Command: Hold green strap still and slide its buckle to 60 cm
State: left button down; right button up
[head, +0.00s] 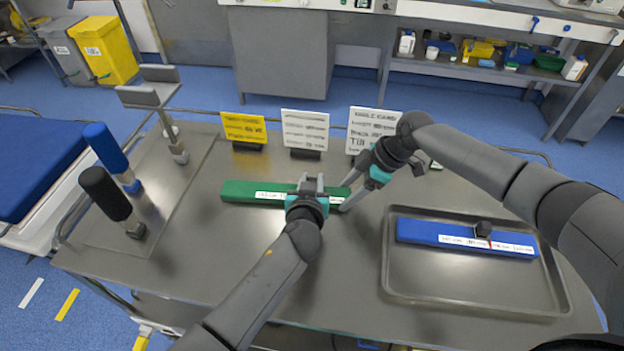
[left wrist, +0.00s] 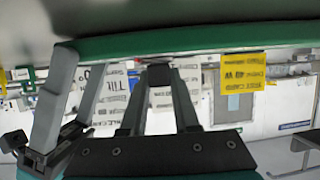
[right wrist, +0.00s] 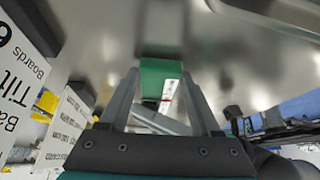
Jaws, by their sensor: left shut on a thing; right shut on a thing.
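The green strap (head: 240,190) lies across the table with a white label strip along it. My left gripper (head: 312,182) is shut over its middle; in the left wrist view its fingers close on the dark buckle (left wrist: 160,74), just below the green strap (left wrist: 230,40). In the head view the fingers mostly hide the buckle. My right gripper (head: 346,203) is shut on the strap's right end. In the right wrist view the green end (right wrist: 160,72) sits between its fingers, with a red mark on the white label (right wrist: 169,90). The label's figures are too small to read.
A tray (head: 480,300) at the right holds a blue strap (head: 420,231) with a black buckle (head: 483,229). A yellow card (head: 244,127) and two white cards (head: 305,130) stand behind the green strap. Blue (head: 105,146) and black (head: 104,193) handles stand at the left. The table's front left is clear.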

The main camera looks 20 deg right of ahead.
aim_at(252, 186)
dwell(0.8)
pick_arm(q)
jog(key=w+a, duration=0.1)
jog(key=a, duration=0.3)
jog(key=w+a, duration=0.2)
jog(key=a, duration=0.2)
jog(key=w+a, duration=0.2)
jog(key=a, duration=0.3)
jog(key=shift+a, duration=0.1)
pick_arm(e)
jog(key=shift+d, duration=0.1)
pick_arm(q)
jog(key=c, duration=0.8)
grip_release()
jog(key=shift+c, duration=0.2)
jog(key=shift+o, duration=1)
jog(key=shift+s, duration=0.15)
jog(key=shift+v, duration=5.9)
